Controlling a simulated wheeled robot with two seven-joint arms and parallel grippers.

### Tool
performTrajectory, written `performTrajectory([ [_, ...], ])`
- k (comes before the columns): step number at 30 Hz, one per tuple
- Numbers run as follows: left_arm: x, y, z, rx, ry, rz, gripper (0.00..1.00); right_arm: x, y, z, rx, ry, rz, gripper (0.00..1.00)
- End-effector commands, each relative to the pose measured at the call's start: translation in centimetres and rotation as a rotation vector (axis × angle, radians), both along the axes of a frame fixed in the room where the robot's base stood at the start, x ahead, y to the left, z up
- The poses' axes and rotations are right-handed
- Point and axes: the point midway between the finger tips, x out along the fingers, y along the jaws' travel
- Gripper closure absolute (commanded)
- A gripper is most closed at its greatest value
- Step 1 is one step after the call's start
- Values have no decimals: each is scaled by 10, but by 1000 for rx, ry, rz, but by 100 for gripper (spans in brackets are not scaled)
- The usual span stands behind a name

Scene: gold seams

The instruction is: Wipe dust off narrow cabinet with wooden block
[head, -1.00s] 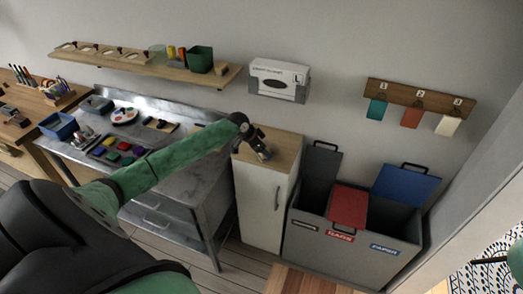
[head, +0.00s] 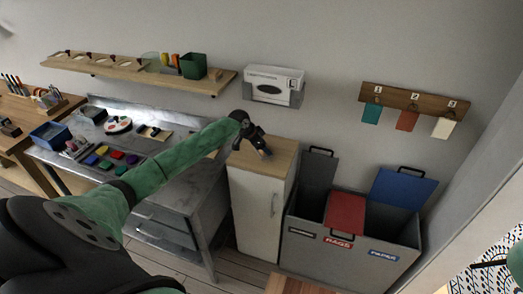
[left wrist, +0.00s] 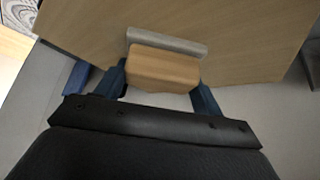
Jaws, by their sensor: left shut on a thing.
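The narrow cabinet (head: 254,200) is white with a light wood top (head: 279,162) and stands between the metal bench and the bins. My left gripper (head: 262,150) is over its top. In the left wrist view my left gripper (left wrist: 162,84) is shut on the wooden block (left wrist: 162,68), with a finger at each end. A grey strip (left wrist: 168,40) runs along the block's far side. The block is at the wood top, but I cannot tell whether it touches. I cannot make out dust. My right gripper is not in view.
The metal bench (head: 172,192) with paints and trays is on the left. A wall shelf (head: 130,72), a white dispenser (head: 273,86) and a tag rack (head: 412,101) hang above.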

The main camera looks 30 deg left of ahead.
Motion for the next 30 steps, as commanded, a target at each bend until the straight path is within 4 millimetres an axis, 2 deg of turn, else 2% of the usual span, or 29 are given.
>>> performTrajectory([
  [7,6,2,-4,2,3,0,55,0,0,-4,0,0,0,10],
  [23,37,9,-2,1,4,-1,55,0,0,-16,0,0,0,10],
  [30,39,0,1,1,4,-1,55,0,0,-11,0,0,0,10],
])
